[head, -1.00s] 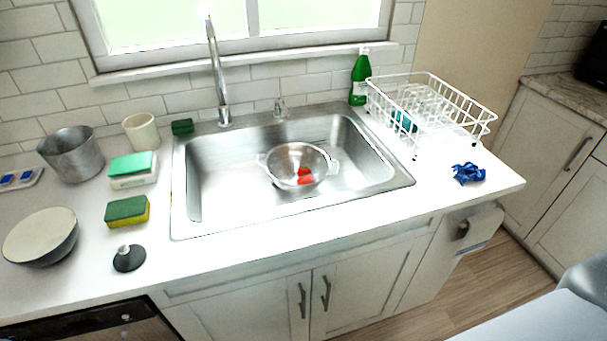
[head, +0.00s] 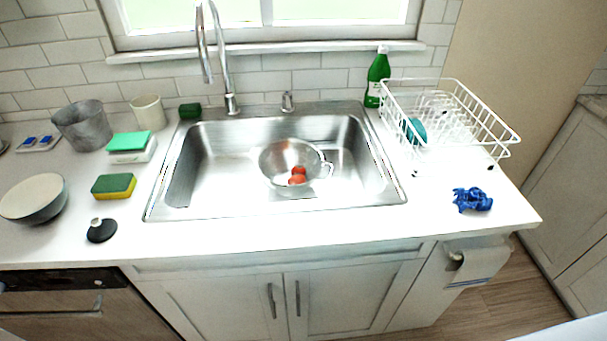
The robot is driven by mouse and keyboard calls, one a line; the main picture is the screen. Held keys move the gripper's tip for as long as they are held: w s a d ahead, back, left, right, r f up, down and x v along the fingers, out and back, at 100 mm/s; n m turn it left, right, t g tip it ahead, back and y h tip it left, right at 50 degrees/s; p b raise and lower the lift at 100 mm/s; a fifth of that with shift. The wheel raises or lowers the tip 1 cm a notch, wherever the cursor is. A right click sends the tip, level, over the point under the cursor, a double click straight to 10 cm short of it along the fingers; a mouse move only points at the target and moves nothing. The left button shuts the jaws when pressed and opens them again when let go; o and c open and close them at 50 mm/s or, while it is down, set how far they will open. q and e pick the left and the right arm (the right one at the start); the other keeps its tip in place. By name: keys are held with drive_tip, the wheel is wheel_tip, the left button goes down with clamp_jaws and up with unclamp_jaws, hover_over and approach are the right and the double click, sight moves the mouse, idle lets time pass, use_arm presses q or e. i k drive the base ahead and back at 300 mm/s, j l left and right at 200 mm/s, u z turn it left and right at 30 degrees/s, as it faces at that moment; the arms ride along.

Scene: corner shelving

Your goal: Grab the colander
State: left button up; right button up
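The colander (head: 277,160) is a metal bowl with side handles, sitting in the sink (head: 190,165). Several small red items (head: 297,179) lie inside it; their exact kind is too small to tell. Its right handle shows clearly, while the left one is hard to make out. Neither of my grippers is in the head view, so nothing of mine touches the colander.
A tall faucet (head: 222,60) rises behind the sink. A white dish rack (head: 480,118) and a blue crumpled cloth (head: 472,199) are right of it. A sponge (head: 114,186), a black stopper (head: 102,230), a bowl (head: 35,200) and a metal pot (head: 82,125) stand left. The front counter strip is clear.

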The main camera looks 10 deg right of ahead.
sight(281, 186)
drive_tip(key=l, duration=1.9)
